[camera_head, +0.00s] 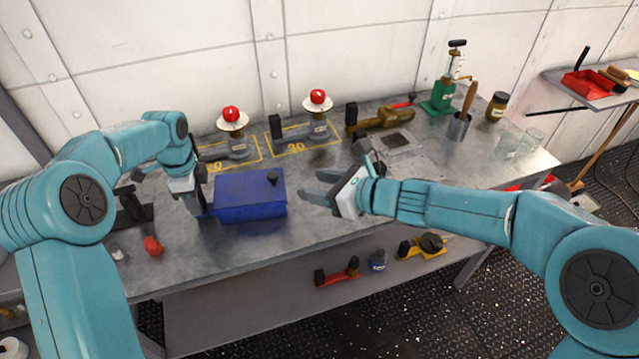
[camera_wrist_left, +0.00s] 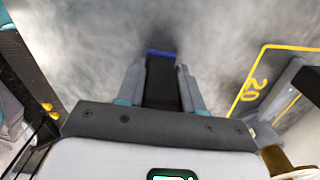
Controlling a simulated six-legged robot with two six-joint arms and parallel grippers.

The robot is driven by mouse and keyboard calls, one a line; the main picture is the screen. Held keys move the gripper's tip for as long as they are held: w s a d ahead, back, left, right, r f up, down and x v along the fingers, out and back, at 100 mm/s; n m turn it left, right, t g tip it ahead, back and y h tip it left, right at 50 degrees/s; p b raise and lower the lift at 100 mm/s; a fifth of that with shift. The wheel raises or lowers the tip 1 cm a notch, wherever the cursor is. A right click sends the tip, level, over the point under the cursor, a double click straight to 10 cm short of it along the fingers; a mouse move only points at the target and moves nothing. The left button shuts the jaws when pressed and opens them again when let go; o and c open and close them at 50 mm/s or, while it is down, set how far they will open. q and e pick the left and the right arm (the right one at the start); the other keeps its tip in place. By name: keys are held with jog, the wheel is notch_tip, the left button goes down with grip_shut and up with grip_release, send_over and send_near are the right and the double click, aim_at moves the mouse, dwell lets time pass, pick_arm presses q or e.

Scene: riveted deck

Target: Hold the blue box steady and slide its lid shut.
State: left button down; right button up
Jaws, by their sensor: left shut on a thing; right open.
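The blue box (camera_head: 250,212) stands on the metal workbench, with a flat blue lid (camera_head: 240,186) on top. A small dark knob (camera_head: 272,178) sticks up near the lid's right end. How far the lid is open cannot be told. My left gripper (camera_head: 203,212) is at the box's left side, shut on the box there. In the left wrist view its fingers (camera_wrist_left: 160,75) are close together, with a thin blue strip of the box (camera_wrist_left: 161,52) at their tips. My right gripper (camera_head: 312,190) is open and empty, just right of the box and apart from it.
Behind the box are red-topped valves (camera_head: 232,118) in yellow-marked areas and a brass tool (camera_head: 382,118). A red object (camera_head: 152,246) lies front left. A green pump (camera_head: 440,95), a tool cup (camera_head: 459,126) and glasses (camera_head: 520,142) stand far right. Bench in front is clear.

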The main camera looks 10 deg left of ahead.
pick_arm(q)
jog(key=c, duration=0.6)
grip_release()
jog(key=shift+c, duration=0.2)
